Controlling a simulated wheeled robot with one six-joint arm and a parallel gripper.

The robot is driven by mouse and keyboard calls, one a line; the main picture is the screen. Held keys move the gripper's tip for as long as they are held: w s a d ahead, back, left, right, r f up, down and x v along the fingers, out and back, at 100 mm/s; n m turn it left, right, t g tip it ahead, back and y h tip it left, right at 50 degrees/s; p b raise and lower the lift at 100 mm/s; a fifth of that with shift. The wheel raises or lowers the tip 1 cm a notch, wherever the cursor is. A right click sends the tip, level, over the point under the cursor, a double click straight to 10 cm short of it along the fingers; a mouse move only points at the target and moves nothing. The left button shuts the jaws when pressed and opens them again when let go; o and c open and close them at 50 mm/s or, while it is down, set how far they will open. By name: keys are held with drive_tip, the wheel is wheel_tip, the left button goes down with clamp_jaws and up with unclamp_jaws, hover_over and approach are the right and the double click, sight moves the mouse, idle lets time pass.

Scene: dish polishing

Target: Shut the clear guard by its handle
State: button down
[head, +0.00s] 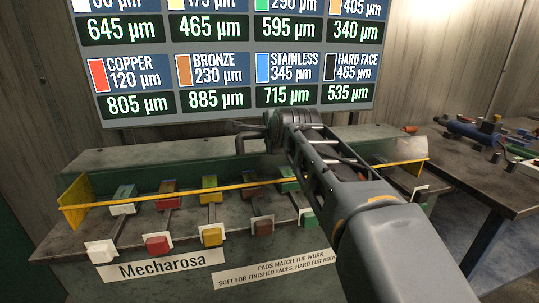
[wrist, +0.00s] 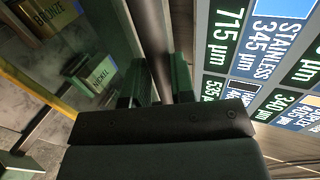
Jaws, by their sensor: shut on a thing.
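The guard's yellow front strip (head: 180,195) runs across the green bench between yellow end plates (head: 76,197); a yellow edge also shows in the wrist view (wrist: 38,90). The clear panel itself is hard to make out. My gripper (head: 250,131) is above the back of the bench, in front of the display board. In the wrist view its two dark fingers (wrist: 160,85) are closed around a long grey-brown bar (wrist: 150,35), which looks like the guard's handle. In the head view this bar cannot be told apart from my gripper.
Several coloured pads, such as a red one (head: 157,244) and a yellow one (head: 211,235), line the bench front. Blocks marked bronze (wrist: 48,15) and nickel (wrist: 97,78) lie beside the bar. The display board (head: 225,60) stands behind. A side table (head: 480,180) with tools is at right.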

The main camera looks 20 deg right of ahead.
drive_tip(key=s+f+t+b, duration=0.1)
drive_tip(key=f+b, duration=0.1)
drive_tip(key=b, duration=0.1)
drive_tip(key=s+f+t+b, duration=0.1)
drive_tip(key=t+b, duration=0.1)
drive_tip(key=b, duration=0.2)
drive_tip(key=shift+a+f, duration=0.2)
drive_tip(key=shift+f, duration=0.15)
drive_tip(key=shift+s+f+b, duration=0.3)
drive_tip(key=shift+f+b, duration=0.1)
drive_tip(key=shift+b, duration=0.8)
drive_tip(key=shift+r, duration=0.1)
drive_tip(key=c, duration=1)
unclamp_jaws()
drive_tip(key=shift+r, duration=0.1)
